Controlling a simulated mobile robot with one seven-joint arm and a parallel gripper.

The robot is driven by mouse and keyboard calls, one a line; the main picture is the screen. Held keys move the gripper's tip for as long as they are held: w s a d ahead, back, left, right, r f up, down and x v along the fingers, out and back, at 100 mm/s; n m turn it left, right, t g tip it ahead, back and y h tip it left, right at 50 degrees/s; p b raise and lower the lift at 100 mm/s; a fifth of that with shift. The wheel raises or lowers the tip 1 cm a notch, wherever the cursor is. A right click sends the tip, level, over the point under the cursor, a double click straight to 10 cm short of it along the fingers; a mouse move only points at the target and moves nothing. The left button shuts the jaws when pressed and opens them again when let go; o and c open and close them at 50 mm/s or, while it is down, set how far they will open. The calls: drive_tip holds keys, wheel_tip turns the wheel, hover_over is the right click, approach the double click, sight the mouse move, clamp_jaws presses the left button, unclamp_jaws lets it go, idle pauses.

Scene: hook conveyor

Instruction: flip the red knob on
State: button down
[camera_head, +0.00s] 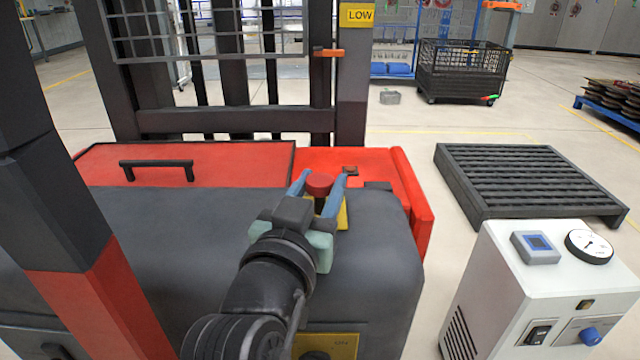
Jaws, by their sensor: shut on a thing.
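The red knob (319,184) stands on a small yellow plate (342,216) on top of the dark grey and red forklift body. My gripper (324,176) reaches over the forklift body from the front. Its two blue fingers stand on either side of the knob, one left and one right, and are shut on it. The top of the knob shows between the fingertips; its lower part and much of the plate are hidden by the gripper. The knob's markings cannot be read.
A black handle (156,168) rises from the red cover at left. The dark mast stands behind. At right are a white box with a gauge (588,246) and a black slatted pallet (530,180). A black mesh cart (462,70) stands farther back. Open floor lies between.

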drive_tip(key=shift+r+p, duration=0.3)
drive_tip(key=shift+r, duration=0.55)
drive_tip(key=shift+c, duration=2.2)
unclamp_jaws()
drive_tip(key=shift+s, duration=0.1)
